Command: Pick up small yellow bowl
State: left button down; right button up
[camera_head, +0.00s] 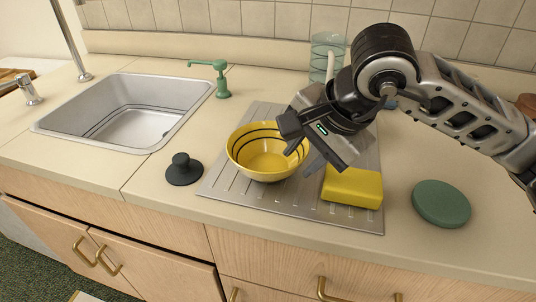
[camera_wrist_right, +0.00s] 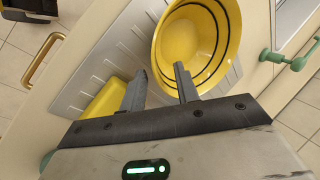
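The small yellow bowl (camera_head: 262,160), with dark bands inside, sits upright on the grey ridged drainboard (camera_head: 225,186). It also shows in the right wrist view (camera_wrist_right: 190,40), at the top right. My right gripper (camera_head: 300,158) hangs over the drainboard at the bowl's right rim and hides part of it.
A yellow block, maybe a sponge (camera_head: 352,187), lies right of the bowl under my right gripper. A dark sink plug (camera_head: 184,170) is left of the drainboard, near the sink (camera_head: 130,112). A green soap pump (camera_head: 221,80), clear glass (camera_head: 326,55) and green disc (camera_head: 441,203) stand around.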

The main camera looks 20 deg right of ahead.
jog(key=shift+x, duration=1.45)
grip_shut()
jog(key=shift+r, duration=0.15)
